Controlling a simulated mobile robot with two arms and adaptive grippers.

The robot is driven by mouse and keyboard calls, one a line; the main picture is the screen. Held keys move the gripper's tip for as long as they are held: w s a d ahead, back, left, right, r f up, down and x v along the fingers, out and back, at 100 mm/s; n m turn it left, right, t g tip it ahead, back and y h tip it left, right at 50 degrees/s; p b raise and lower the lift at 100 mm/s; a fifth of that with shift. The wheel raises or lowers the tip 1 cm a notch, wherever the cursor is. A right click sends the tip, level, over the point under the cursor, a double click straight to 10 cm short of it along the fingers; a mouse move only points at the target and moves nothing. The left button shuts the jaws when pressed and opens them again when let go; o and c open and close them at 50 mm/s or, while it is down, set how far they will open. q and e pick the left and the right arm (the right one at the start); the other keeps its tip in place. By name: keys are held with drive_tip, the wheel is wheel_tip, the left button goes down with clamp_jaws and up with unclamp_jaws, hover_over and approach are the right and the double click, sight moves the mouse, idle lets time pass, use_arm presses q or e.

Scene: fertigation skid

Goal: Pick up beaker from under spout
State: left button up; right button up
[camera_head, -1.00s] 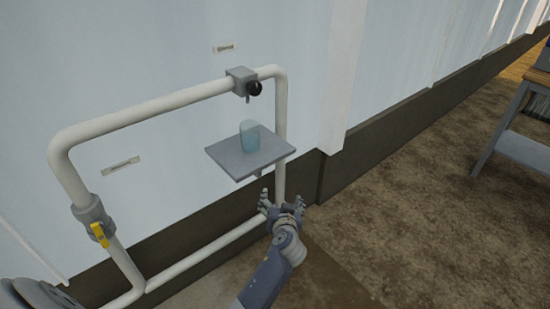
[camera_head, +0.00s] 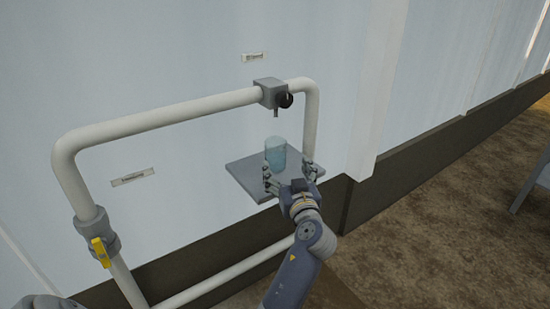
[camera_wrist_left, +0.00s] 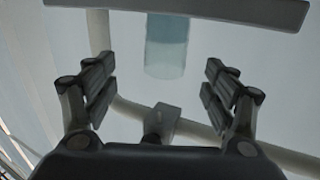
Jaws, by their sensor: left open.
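The beaker (camera_head: 275,152) is a clear, bluish cup standing upright on a grey square shelf (camera_head: 243,174), below the spout (camera_head: 276,111) on the white pipe. My left gripper (camera_head: 290,171) is open at the shelf's front right edge, with its fingers pointing toward the beaker. In the left wrist view, which looks upside down, the beaker (camera_wrist_left: 166,45) shows between and beyond the spread fingers of the gripper (camera_wrist_left: 159,68). The fingers look apart from it. The shelf edge (camera_wrist_left: 250,12) crosses the top of that view. My right gripper is not in view.
The white pipe frame (camera_head: 160,118) stands in front of a pale wall, with a yellow-handled valve (camera_head: 102,250) at the left. A clamp block (camera_head: 270,92) with a black knob (camera_head: 285,100) sits above the beaker. The brown floor at right is open, with a table leg at the far right edge.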

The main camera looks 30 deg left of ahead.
sight(274, 145)
use_arm(q)
drive_tip(key=x, duration=0.4)
drive_tip(key=shift+w+a+r, duration=0.15)
drive_tip(key=shift+a, duration=0.05)
drive_tip(key=x, duration=0.5)
drive_tip(key=shift+a, duration=0.5)
drive_tip(key=c, duration=1.2)
